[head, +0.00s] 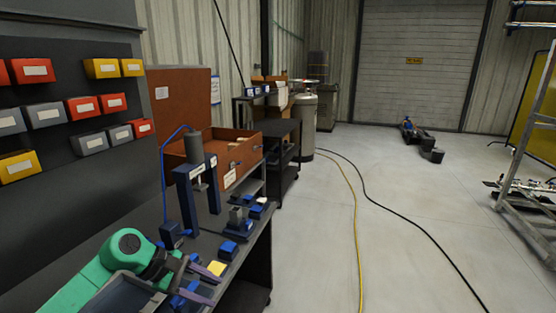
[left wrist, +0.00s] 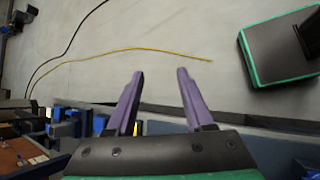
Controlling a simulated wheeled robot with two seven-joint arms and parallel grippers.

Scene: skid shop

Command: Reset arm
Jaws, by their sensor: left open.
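My left arm, green with a dark wrist, comes in at the bottom left of the head view, low over the dark workbench (head: 245,262). My left gripper (head: 208,286) has purple fingers near the bench's front edge. In the left wrist view the two fingers of the left gripper (left wrist: 160,73) stand apart with nothing between them, and pale floor shows beyond the tips. My right gripper is in neither view.
Blue blocks (head: 228,250) and a yellow-topped block (head: 217,268) sit near the left gripper. A press-like frame (head: 186,203) stands behind. Coloured bins (head: 85,108) hang at left.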

